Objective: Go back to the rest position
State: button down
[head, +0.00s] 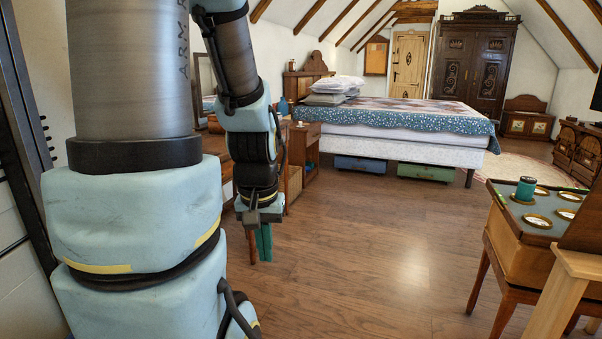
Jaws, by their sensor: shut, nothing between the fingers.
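My arm stands large on the left of the head view, with its forearm reaching down from the top. My gripper (264,245) hangs at the arm's end, pointing down, with its green fingers together and nothing visible between them. It is in the air in front of the wooden floor (370,240). The upper part of my gripper is partly hidden behind my own wrist links.
A small table (515,240) with round inlays and a green cylinder (526,188) on top stands at right. A bed (400,145) with boxes beneath is at the back. A nightstand (306,143) is beyond my gripper. The middle floor is clear.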

notch_tip(320, 180, up, 18)
jog(key=p, duration=1.7)
jog(key=shift+f, duration=0.2)
jog(key=shift+w+d, duration=0.1)
